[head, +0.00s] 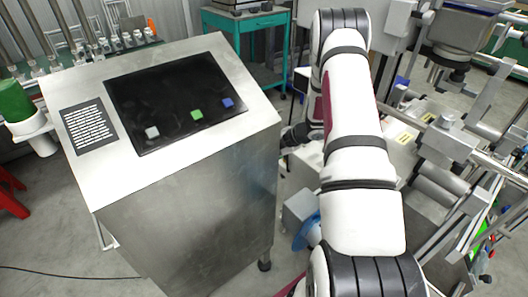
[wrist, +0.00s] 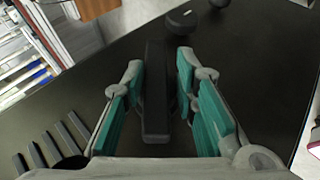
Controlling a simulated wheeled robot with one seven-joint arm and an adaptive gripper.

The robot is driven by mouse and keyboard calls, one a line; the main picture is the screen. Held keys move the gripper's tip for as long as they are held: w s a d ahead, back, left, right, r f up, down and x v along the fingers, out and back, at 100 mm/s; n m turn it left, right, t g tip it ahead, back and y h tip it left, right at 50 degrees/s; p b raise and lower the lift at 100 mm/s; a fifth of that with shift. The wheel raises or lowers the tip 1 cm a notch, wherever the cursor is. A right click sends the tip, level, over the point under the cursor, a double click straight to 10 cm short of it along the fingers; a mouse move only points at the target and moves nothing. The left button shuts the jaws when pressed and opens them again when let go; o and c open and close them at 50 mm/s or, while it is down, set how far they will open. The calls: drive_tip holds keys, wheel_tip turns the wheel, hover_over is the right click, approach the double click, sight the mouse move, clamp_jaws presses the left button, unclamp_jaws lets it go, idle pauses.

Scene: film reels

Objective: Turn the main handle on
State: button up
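In the wrist view, a long black bar-shaped handle (wrist: 155,95) stands out from a dark flat panel (wrist: 260,60). My gripper (wrist: 160,72) has its two teal-padded fingers on either side of this bar. The fingers are apart. The left fingertip is very close to the bar, and a gap shows on the right; I cannot tell whether either finger touches it. In the head view my white arm reaches away from me, and my gripper and the handle are hidden behind the arm and the steel console (head: 190,220).
In the wrist view a round black knob (wrist: 182,20) is near the bar's far end, and several black prongs (wrist: 50,148) are at lower left. The console top bears a black screen (head: 170,100). Metal machinery (head: 450,140) crowds the right. A teal cart (head: 245,22) stands behind.

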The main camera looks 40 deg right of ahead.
drive_tip(key=shift+o, duration=1)
drive_tip(key=shift+w+r, duration=0.4)
drive_tip(key=shift+w, duration=0.05)
drive_tip(key=shift+s+f, duration=0.1)
drive_tip(key=shift+s+f, duration=0.15)
drive_tip(key=shift+s, duration=0.05)
drive_tip(key=d+r+m+h, duration=0.2)
drive_tip(key=r+m+h, duration=0.1)
drive_tip(key=r, duration=0.8)
drive_tip(key=d+r+m+t+h+p, duration=0.1)
drive_tip(key=d+r+m+h, duration=0.1)
drive_tip(key=r, duration=0.9)
drive_tip(key=d+r+m+h+p, duration=0.1)
drive_tip(key=r+m+h, duration=0.3)
drive_tip(key=r, duration=0.7)
drive_tip(key=shift+w+d+r+m+t, duration=0.15)
drive_tip(key=shift+d+r+m+t, duration=0.15)
drive_tip(key=shift+d+m, duration=0.25)
